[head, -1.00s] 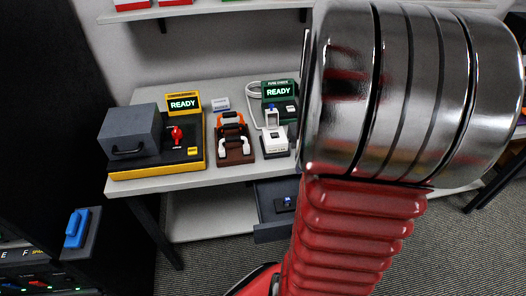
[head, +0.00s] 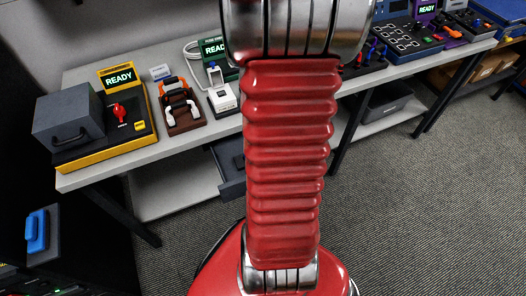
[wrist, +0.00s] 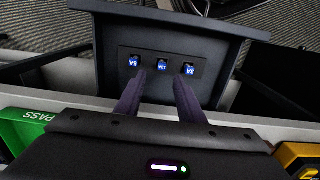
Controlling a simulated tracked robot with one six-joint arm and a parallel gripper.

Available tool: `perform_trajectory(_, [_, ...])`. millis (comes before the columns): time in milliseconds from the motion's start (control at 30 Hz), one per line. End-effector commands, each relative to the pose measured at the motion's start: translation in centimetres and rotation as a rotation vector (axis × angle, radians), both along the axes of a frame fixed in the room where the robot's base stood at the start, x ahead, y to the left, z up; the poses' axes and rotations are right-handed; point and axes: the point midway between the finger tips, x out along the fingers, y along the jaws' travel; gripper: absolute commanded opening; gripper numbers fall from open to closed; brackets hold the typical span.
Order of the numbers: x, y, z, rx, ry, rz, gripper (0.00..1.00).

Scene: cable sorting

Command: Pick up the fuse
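Three small blue-topped fuses sit in a row in a black holder in the open drawer (wrist: 215,25), seen in the wrist view: a left fuse (wrist: 134,62), a middle fuse (wrist: 163,64) and a right fuse (wrist: 189,69). Each has a small white mark too small to read surely. My gripper (wrist: 160,82) is open and empty, with its two dark fingers apart and pointing toward the row. How far above the fuses the fingertips are, I cannot tell. In the head view, the drawer (head: 231,172) is partly hidden by my red arm, and neither fuses nor gripper show.
The grey bench (head: 180,142) carries a yellow-based switch box (head: 108,158) with a READY screen, a brown block with handles (head: 184,122) and a white device (head: 222,98). A green PASS panel (wrist: 28,128) and a yellow part (wrist: 298,158) flank my gripper in the wrist view.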

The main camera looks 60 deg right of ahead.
Motion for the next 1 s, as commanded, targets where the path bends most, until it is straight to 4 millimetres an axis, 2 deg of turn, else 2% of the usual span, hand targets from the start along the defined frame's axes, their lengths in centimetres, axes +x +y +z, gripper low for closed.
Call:
perform_trajectory(100, [0.0, 0.0, -1.5, 0.001, 0.000, 0.000, 0.35])
perform_trajectory(200, [0.0, 0.0, -2.1, 0.000, 0.000, 0.000, 0.35])
perform_trajectory(667, [0.0, 0.1, -2.8, 0.000, 0.000, 0.000, 0.35])
perform_trajectory(1000, [0.0, 0.5, -6.6, 0.002, 0.001, 0.000, 0.35])
